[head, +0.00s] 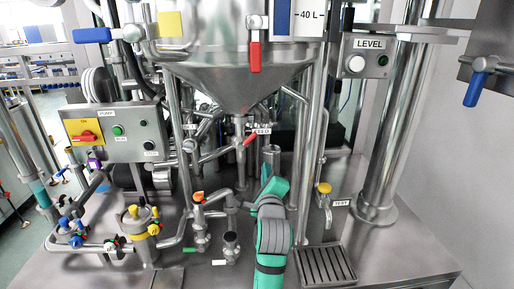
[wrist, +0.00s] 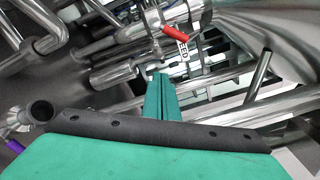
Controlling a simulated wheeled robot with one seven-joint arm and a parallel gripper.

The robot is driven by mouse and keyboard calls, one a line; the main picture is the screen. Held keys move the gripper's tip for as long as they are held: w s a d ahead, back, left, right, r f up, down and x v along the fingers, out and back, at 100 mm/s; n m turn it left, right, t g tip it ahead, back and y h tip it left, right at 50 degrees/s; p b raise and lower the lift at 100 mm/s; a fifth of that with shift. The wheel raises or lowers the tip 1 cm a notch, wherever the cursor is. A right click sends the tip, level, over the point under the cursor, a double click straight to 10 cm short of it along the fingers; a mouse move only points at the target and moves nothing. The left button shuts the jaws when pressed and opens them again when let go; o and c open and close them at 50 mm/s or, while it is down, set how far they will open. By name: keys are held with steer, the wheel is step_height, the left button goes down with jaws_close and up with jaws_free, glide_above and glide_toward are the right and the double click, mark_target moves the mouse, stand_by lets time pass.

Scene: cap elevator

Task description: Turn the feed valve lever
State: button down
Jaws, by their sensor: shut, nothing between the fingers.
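The feed valve lever (head: 250,140) is a small red handle under the steel cone tank, beside a white label (head: 262,131) that seems to read FEED. In the wrist view the red lever (wrist: 175,33) lies tilted on a steel pipe fitting at top centre, its label just below it. My gripper (head: 276,184) is below and slightly right of the lever in the head view. In the wrist view its green fingers (wrist: 160,76) are together and empty, pointing up toward the lever, apart from it in the picture. The exact depth gap cannot be told.
Steel pipes crowd around the lever. The cone tank (head: 233,78) hangs above, with another red lever (head: 254,57) on its front. An open pipe end (wrist: 41,111) is at left in the wrist view. A drain grate (head: 325,265) lies right of my arm.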

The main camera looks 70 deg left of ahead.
mark_target(248, 141)
steer(key=a+r+m+g, duration=0.1)
steer(key=a+r, duration=0.3)
steer(key=a, duration=0.5)
steer(key=shift+s+m+g+y, duration=0.15)
steer(key=shift+m+g+y, duration=0.2)
steer(key=shift+m, duration=0.25)
steer(key=shift+a, duration=0.1)
stand_by(0.3)
